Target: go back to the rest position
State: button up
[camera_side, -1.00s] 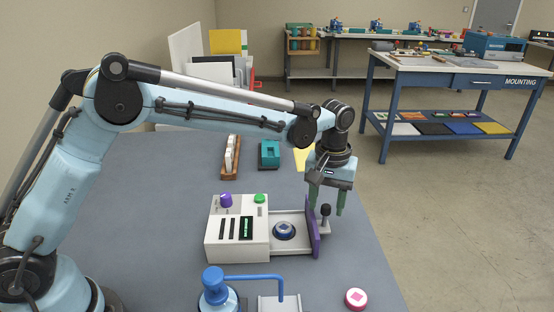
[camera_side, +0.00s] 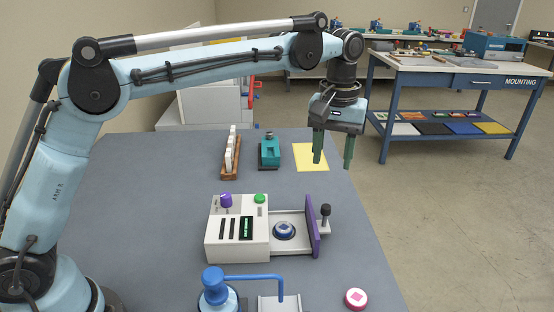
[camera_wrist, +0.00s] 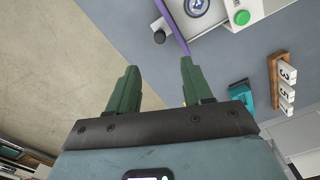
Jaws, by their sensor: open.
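My gripper (camera_side: 333,148) is raised above the right side of the table in the side view, its two green fingers spread apart with nothing between them. In the wrist view my gripper (camera_wrist: 156,88) also shows open and empty. Below it in the side view stands the white machine (camera_side: 228,250) with a purple knob and a green button. Its purple upright plate (camera_side: 313,239) and black-knobbed lever (camera_side: 326,212) are at its right end. A round blue-and-white piece (camera_side: 284,231) sits on the machine's slide and shows in part in the wrist view (camera_wrist: 196,6).
A wooden rack with white cards (camera_side: 231,157), a teal device (camera_side: 269,153) and a yellow sheet (camera_side: 309,157) lie farther back. A blue-handled device (camera_side: 214,290) and a pink-topped disc (camera_side: 355,298) are at the front. The mounting bench (camera_side: 460,66) stands apart, back right.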

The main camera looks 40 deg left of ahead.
jog(key=shift+a+r, duration=0.1)
jog(key=shift+r, duration=0.05)
jog(key=s+a+m+t, duration=0.3)
jog(key=s+a+t, duration=0.2)
jog(key=s+a, duration=0.75)
jog(key=s+a+f+m+t, duration=0.1)
jog(key=s+a+f+t, duration=0.1)
jog(key=s+f, duration=0.3)
jog(key=shift+s+m, duration=0.3)
jog(key=shift+s, duration=0.55)
jog(key=shift+o, duration=0.4)
jog(key=shift+a, duration=0.1)
